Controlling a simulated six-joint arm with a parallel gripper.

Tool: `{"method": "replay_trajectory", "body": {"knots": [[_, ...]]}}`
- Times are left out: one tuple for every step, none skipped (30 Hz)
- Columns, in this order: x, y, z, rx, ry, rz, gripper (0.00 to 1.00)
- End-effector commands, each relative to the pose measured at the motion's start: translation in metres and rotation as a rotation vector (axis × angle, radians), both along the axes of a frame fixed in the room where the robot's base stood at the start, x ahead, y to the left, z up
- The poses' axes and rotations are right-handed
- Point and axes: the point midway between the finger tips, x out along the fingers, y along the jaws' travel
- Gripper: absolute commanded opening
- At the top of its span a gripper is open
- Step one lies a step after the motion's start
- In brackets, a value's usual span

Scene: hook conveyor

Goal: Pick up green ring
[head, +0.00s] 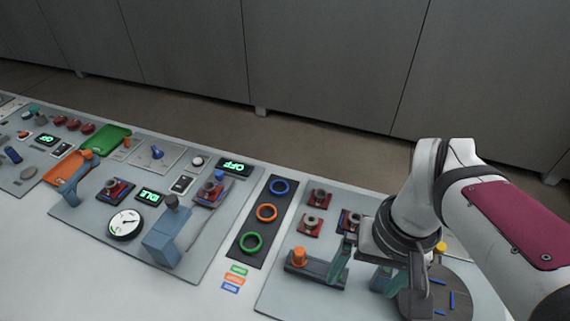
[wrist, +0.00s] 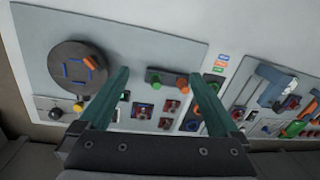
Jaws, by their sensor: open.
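The green ring (head: 251,250) lies flat on a dark strip (head: 238,255) at the strip's near end in the head view. An orange ring (head: 258,215) and a blue ring (head: 279,193) lie farther along the same strip. My gripper (head: 362,270) is open and empty, to the right of the strip and apart from the green ring. In the wrist view, its two green fingers (wrist: 160,73) are spread wide, with nothing between the tips.
An orange knob (head: 299,254) on a dark base stands between the strip and my gripper. Small red fixtures (head: 310,227) sit behind it. Coloured labels (head: 235,280) lie at the strip's near end. A blue-grey upright block (head: 165,240) stands left on the neighbouring panel.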

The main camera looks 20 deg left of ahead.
Motion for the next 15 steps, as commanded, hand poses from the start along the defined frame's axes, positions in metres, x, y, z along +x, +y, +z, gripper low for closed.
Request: {"method": "replay_trajectory", "body": {"knots": [[0.034,0.032,-0.003,-0.012,-0.009,0.228,0.98],[0.054,0.054,-0.006,-0.019,-0.022,0.378,0.98],[0.076,0.085,-0.013,-0.027,-0.038,0.572,0.98],[0.090,0.109,-0.021,-0.032,-0.049,0.709,0.98],[0.100,0.133,-0.029,-0.036,-0.059,0.836,0.98],[0.110,0.162,-0.041,-0.042,-0.070,0.989,0.98],[0.114,0.182,-0.050,-0.045,-0.079,1.088,0.98],[0.117,0.199,-0.058,-0.048,-0.085,1.174,0.98],[0.119,0.218,-0.067,-0.052,-0.093,1.268,0.98],[0.120,0.229,-0.073,-0.054,-0.098,1.323,0.98],[0.120,0.237,-0.078,-0.055,-0.101,1.365,0.98],[0.121,0.244,-0.083,-0.057,-0.104,1.403,0.98],[0.121,0.247,-0.088,-0.058,-0.104,1.419,0.98],[0.120,0.248,-0.094,-0.058,-0.103,1.427,0.98],[0.120,0.249,-0.103,-0.058,-0.103,1.430,0.98]]}}
